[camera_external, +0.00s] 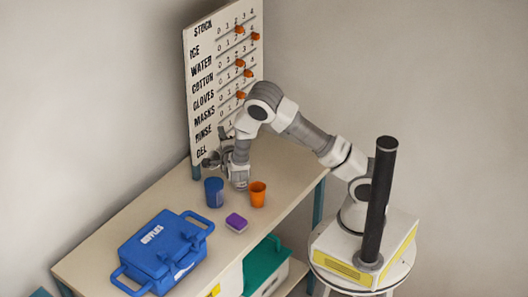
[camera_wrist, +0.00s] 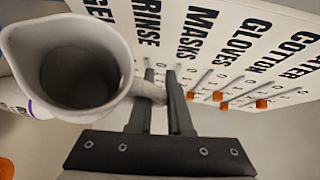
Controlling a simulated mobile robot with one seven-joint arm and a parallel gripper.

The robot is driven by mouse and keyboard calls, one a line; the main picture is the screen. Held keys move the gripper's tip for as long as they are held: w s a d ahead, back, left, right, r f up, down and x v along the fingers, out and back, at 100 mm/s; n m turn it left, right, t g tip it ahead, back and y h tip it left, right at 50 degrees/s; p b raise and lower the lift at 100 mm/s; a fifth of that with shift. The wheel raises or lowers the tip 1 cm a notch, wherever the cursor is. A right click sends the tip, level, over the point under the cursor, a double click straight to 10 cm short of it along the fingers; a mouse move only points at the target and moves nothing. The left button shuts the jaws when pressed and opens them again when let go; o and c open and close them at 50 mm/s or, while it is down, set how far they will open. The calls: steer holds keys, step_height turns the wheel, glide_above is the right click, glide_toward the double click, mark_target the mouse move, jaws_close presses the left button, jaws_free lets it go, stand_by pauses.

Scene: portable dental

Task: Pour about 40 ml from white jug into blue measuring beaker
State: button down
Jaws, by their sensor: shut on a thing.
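The white jug (camera_wrist: 80,62) fills the left of the wrist view, with its dark open mouth facing the camera and its handle (camera_wrist: 150,92) toward the right. My gripper (camera_wrist: 160,76) is shut on that handle. No liquid can be made out in the shaded inside. The blue measuring beaker (camera_external: 214,192) stands upright on the table in the external view. My gripper is at the table's far end, behind and above the beaker. The jug is hard to tell from my wrist there, so its tilt is unclear. The inside of the beaker is too small to read.
A blue supplies case (camera_external: 162,252) fills the near end of the table. A stock board (camera_external: 205,95) with orange markers rises behind. A white bottle (camera_wrist: 14,97) is behind the jug.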

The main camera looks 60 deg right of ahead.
steer(key=shift+a+n+h+b, duration=0.5)
steer(key=shift+b, duration=0.2)
steer(key=shift+f+t+b, duration=0.15)
steer(key=shift+t+b, duration=0.15)
steer(key=shift+a+n, duration=0.15)
steer(key=shift+n, duration=0.15)
steer(key=shift+r, duration=0.2)
steer(key=shift+d+r, duration=0.1)
steer(key=shift+d, duration=0.9)
steer(key=shift+a+r+n+t+h+p, duration=0.1)
steer(key=shift+r+n+t+h+p, duration=0.25)
steer(key=shift+n+t, duration=0.4)
stand_by(0.8)
